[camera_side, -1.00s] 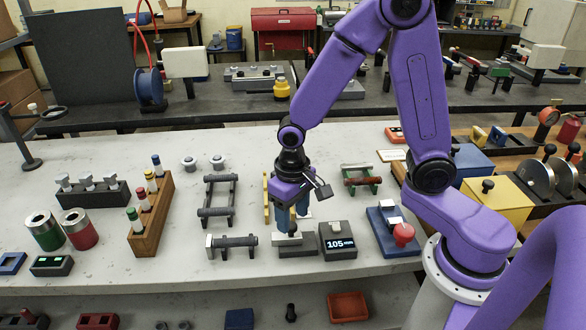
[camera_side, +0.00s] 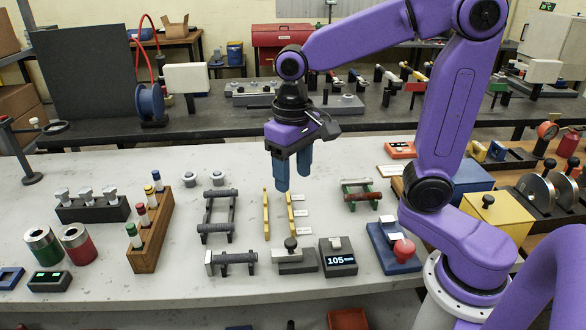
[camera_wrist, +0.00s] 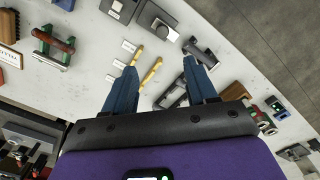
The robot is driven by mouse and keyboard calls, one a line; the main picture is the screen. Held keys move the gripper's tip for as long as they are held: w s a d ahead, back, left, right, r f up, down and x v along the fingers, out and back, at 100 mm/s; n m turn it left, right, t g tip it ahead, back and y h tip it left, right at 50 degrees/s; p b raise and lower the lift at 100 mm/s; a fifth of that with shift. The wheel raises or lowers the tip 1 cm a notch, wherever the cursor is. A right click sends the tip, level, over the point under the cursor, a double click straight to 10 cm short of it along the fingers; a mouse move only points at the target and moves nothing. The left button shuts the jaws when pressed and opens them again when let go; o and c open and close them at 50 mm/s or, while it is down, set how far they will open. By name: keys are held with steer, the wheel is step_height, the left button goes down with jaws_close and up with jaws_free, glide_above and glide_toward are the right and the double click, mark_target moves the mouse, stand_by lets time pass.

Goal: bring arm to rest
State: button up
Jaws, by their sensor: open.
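My gripper (camera_side: 293,180) has two blue fingers and hangs in the air above the white bench (camera_side: 330,280). In the side view the fingers point down over two yellow strips (camera_side: 266,214), well above the table. A grey block with a black knob (camera_side: 293,255) stands below, beside a display unit (camera_side: 338,258) reading 105. My gripper touches nothing.
A dark rack (camera_side: 217,215) lies left of the strips, and a wooden rack of coloured-cap tools (camera_side: 150,225) stands farther left. A blue device with a red knob (camera_side: 395,248) is at right, near my base. A green stand with a dark red bar (camera_side: 361,195) is behind it.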

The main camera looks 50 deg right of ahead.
stand_by(0.3)
steer(key=s+d+f+n, duration=0.2)
steer(key=s+n, duration=0.4)
steer(key=s, duration=0.3)
steer(key=s+d+f+n, duration=0.2)
steer(key=s+n, duration=0.4)
steer(key=s, duration=0.3)
steer(key=shift+f+n, duration=0.3)
steer(key=shift+f, duration=0.45)
